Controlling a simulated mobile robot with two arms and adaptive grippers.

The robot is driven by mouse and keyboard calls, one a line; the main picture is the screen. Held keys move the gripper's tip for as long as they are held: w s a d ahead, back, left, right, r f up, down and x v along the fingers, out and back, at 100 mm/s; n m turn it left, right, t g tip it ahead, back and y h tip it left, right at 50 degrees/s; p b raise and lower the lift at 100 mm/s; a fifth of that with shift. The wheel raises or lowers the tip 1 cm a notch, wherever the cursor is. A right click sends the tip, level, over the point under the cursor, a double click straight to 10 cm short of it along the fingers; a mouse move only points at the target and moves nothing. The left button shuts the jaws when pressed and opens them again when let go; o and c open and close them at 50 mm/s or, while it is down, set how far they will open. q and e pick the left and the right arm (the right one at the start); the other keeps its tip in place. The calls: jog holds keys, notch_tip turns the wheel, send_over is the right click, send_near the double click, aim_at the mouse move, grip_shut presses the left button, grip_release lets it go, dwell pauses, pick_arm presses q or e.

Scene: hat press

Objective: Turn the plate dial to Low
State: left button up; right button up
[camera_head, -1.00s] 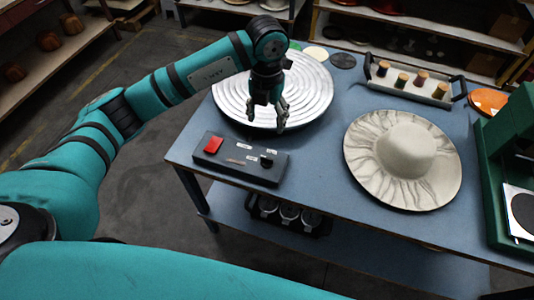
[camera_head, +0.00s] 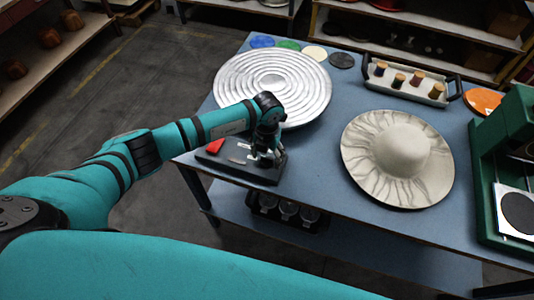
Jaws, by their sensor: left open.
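The dark control box (camera_head: 234,169) lies at the front left of the blue table, with a red switch (camera_head: 215,146) at its left end. The plate dial on its right part is hidden by my left gripper (camera_head: 266,160). The gripper is open and points down over the box's right half. I cannot tell whether its fingers touch the dial. The silver ringed plate (camera_head: 250,85) lies behind the box. My right gripper is not in view.
A pale wide-brimmed hat (camera_head: 400,155) lies right of centre on the table (camera_head: 320,165). A tray of thread spools (camera_head: 410,92) stands behind it. A green press (camera_head: 505,150) stands at the right edge. Coloured discs (camera_head: 314,53) lie at the back.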

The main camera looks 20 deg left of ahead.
pick_arm(q)
jog(key=c, duration=1.2)
jog(key=shift+o, duration=0.2)
jog(key=shift+f, duration=0.1)
jog(key=shift+f+m+b, duration=0.1)
jog(key=shift+m+b, duration=0.7)
jog(key=shift+b, duration=0.15)
jog(key=m+b, duration=1.3)
jog(key=b, duration=0.2)
jog(key=shift+m+b, duration=0.3)
jog(key=shift+m, duration=0.1)
jog(key=shift+m+b, duration=1.2)
jog(key=shift+m, duration=0.1)
jog(key=shift+r, duration=0.2)
